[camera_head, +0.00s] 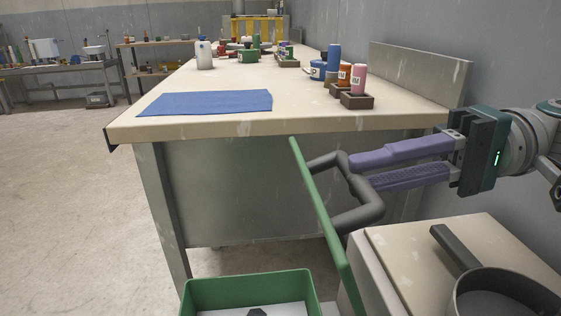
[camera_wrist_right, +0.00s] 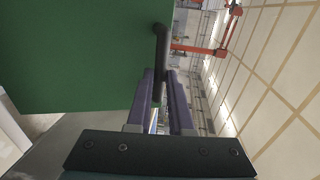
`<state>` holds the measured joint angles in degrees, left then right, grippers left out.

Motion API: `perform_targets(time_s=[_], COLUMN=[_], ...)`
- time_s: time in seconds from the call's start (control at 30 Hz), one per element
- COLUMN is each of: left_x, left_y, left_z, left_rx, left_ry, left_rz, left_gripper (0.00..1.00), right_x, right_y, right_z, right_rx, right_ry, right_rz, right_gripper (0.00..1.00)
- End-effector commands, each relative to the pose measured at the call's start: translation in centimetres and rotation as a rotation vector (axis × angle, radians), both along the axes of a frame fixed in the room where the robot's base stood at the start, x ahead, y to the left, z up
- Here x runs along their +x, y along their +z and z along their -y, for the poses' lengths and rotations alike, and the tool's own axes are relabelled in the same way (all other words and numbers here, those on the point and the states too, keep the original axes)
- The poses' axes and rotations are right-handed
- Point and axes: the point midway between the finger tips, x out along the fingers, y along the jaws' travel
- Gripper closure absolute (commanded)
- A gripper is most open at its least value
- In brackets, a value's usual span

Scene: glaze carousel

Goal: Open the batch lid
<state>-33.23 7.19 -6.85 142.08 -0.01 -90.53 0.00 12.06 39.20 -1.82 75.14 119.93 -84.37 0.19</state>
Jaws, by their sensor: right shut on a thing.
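The green batch lid (camera_head: 318,205) stands steeply raised and shows nearly edge-on beside the green box (camera_head: 200,291). The box is open at the top, with a pale inside and a dark piece in it, cut off by the picture's lower edge. My right gripper (camera_head: 356,171), with purple fingers, is shut on the lid's dark grey handle (camera_head: 362,210). In the right wrist view the lid (camera_wrist_right: 75,55) fills the upper left, and the handle (camera_wrist_right: 160,45) runs into the fingers (camera_wrist_right: 160,75). My left gripper is not in view.
A workbench (camera_head: 300,108) stands behind the lid, with a blue mat (camera_head: 205,102) and several jars, some in dark holders. A dark pan (camera_head: 505,292) with a handle sits on a pale top at the lower right. Open floor (camera_head: 70,190) lies left.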

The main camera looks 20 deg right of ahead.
Motion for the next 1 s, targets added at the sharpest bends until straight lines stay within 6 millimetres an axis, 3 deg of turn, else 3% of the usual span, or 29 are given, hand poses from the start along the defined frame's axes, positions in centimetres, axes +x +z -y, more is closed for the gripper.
perform_targets(time_s=[0.33,0.37,0.6,0.87,1.0], left_x=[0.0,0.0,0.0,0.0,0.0], left_y=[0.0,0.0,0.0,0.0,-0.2], left_z=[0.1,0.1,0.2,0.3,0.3], left_rx=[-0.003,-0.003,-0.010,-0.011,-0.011], left_ry=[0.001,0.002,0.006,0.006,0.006], left_rz=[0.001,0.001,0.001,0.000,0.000], left_gripper=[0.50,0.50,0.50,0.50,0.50], right_x=[0.0,0.0,0.0,0.0,-0.3], right_y=[0.0,0.0,0.0,0.0,0.1], right_z=[0.0,0.0,0.0,0.1,1.4], right_rx=[0.001,0.001,0.001,0.001,-0.002], right_ry=[0.001,0.001,0.001,0.001,-0.002], right_rz=[0.000,0.000,0.000,0.000,-0.001], right_gripper=[1.00,0.78,0.51,0.51,0.51])
